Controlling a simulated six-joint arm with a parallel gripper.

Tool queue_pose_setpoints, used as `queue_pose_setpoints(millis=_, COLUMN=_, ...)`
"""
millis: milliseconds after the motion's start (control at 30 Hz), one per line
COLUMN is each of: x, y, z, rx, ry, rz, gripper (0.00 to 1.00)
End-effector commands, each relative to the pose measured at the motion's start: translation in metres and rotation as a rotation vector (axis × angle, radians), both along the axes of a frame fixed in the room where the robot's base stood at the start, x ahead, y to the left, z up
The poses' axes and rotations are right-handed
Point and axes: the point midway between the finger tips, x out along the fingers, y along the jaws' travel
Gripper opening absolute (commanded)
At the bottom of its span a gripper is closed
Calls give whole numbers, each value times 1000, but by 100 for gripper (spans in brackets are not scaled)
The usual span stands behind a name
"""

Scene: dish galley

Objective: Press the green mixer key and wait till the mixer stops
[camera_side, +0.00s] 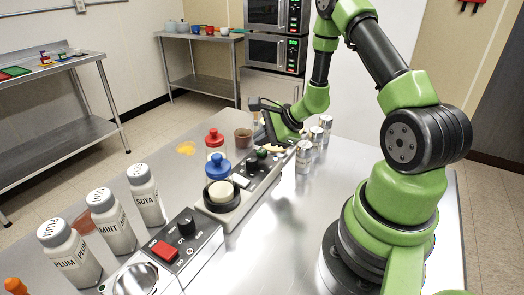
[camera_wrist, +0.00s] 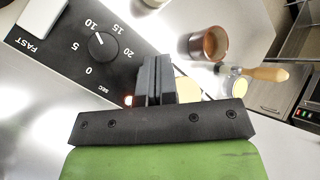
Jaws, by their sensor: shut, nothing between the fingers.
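The mixer's control panel (camera_wrist: 72,58) fills the upper left of the wrist view. In the side view, the mixer (camera_side: 231,205) has a black round holder with a cream disc. My gripper (camera_wrist: 155,80) is shut and empty, its fingertips over or at the panel's edge; contact cannot be told. It also shows in the side view (camera_side: 262,138) above the panel's far end.
A second device with a red key (camera_side: 166,249) stands nearer the camera. Labelled bottles (camera_side: 148,196) stand at left. Blue-topped (camera_side: 217,164) and red-topped (camera_side: 214,137) items, a brown cup (camera_side: 243,138) and several cans (camera_side: 304,155) are near the panel.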

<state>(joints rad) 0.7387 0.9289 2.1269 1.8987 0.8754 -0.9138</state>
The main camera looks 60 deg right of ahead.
Motion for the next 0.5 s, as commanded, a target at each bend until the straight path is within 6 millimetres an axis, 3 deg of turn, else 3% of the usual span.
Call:
queue_pose_setpoints(millis=267, x=0, y=0, z=2, rx=0, ry=0, rz=0, gripper=0)
queue_pose_setpoints(millis=500, x=0, y=0, z=23, rx=-3, ry=-3, rz=2, gripper=0)
